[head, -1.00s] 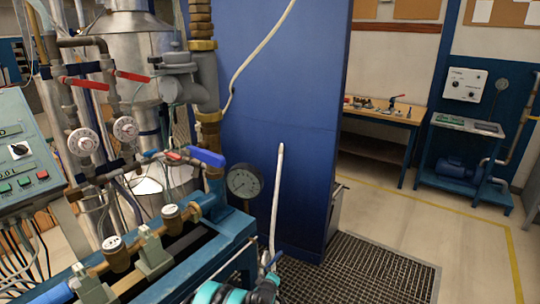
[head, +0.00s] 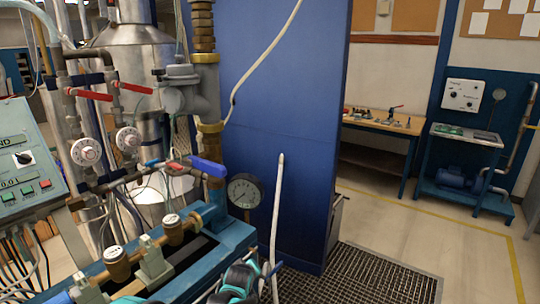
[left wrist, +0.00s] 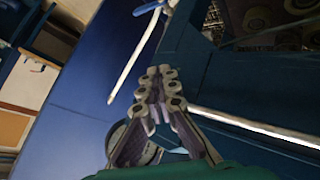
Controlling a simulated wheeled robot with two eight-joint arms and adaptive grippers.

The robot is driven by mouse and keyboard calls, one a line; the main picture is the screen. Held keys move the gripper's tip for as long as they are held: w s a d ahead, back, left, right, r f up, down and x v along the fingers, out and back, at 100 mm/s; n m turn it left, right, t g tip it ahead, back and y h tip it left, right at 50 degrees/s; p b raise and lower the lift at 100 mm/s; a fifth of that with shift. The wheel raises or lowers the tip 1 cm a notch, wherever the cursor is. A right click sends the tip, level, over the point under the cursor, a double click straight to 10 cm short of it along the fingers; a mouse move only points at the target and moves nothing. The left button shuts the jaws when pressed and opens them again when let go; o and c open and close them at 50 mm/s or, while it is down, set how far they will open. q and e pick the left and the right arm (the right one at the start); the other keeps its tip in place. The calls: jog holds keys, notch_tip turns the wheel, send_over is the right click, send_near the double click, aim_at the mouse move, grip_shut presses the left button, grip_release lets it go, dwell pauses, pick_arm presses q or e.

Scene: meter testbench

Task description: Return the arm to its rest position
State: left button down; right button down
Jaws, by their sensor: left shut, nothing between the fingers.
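My left gripper (left wrist: 165,80) shows in the left wrist view with its two fingers closed together and nothing held. A dark blue panel and a pale hose (left wrist: 138,60) lie beyond it. In the head view, a teal and black part of my arm (head: 237,282) is at the bottom, in front of the test bench and below the pressure gauge (head: 244,190). I cannot make out the fingertips in the head view. My right gripper is not in view.
The blue bench frame (head: 232,232) with brass meters (head: 118,262) and a blue-handled valve (head: 207,166) is close at left. A blue partition (head: 280,100) stands behind. A white pipe (head: 277,215) rises beside the arm. Floor grating (head: 375,275) lies clear at right.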

pick_arm(q)
jog(key=s+a+r+m, duration=0.1)
jog(key=s+a+r, duration=0.25)
jog(key=s, duration=0.25)
jog(key=s+a+r+m+g, duration=0.1)
jog(key=s+a+r, duration=0.1)
jog(key=s+r, duration=0.25)
jog(key=s+a+r+m, duration=0.2)
jog(key=s+r, duration=0.1)
jog(key=s, duration=0.4)
jog(key=s+a+f+m+g, duration=0.1)
jog(key=s+a, duration=0.1)
jog(key=s, duration=0.7)
jog(key=s+a+f+m+g, duration=0.1)
jog(key=s+m, duration=0.1)
jog(key=s, duration=0.7)
jog(key=shift+s+a+f+y, duration=0.25)
jog(key=shift+a+y, duration=0.15)
